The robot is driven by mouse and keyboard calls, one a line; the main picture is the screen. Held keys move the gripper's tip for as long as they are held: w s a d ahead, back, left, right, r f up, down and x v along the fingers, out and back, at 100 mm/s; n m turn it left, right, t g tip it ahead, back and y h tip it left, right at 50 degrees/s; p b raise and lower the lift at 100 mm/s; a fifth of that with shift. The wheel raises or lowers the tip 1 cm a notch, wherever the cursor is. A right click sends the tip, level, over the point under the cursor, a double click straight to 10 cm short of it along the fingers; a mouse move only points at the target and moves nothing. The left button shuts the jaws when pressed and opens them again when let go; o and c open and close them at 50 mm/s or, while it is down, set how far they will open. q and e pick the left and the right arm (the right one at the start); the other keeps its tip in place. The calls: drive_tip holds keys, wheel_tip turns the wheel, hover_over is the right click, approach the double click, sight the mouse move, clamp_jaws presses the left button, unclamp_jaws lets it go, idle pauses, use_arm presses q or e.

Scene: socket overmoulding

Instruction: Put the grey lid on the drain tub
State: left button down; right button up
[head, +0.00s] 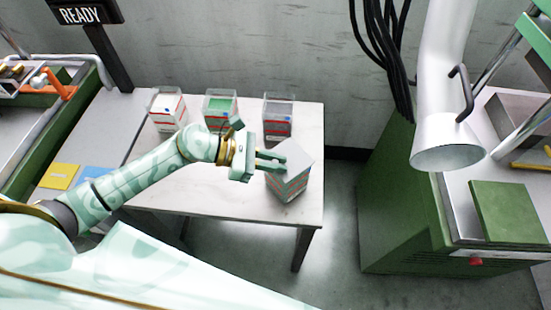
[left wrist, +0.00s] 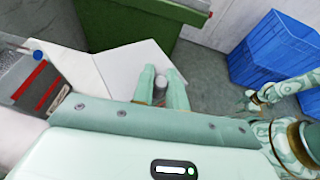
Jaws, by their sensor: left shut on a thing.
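The grey lid (head: 298,158) is a flat square plate over a clear tub with red bands (head: 289,187) at the table's front right corner. The lid looks turned cornerwise like the tub below; I cannot tell whether it is seated or just above the rim. My left gripper (head: 280,160) is shut on the lid's knob. In the left wrist view the fingers (left wrist: 160,86) close around the round grey knob (left wrist: 161,79), with the pale lid (left wrist: 118,72) spread beneath. My right gripper (left wrist: 254,100) seems to show at the right there, small, its jaws unclear.
Three clear tubs stand along the table's back: one with white contents (head: 167,112), one green (head: 220,107), one grey (head: 278,117). The pale table (head: 215,185) has free room at its front middle. A green machine (head: 405,200) and white duct (head: 445,130) stand right. A blue crate (left wrist: 275,50) is on the floor.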

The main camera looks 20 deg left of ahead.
use_arm(q)
drive_tip(key=shift+f, duration=0.1)
drive_tip(key=c, duration=1.3)
unclamp_jaws()
drive_tip(key=v, duration=1.6)
drive_tip(key=shift+a+p, duration=0.15)
drive_tip(key=shift+p, duration=0.2)
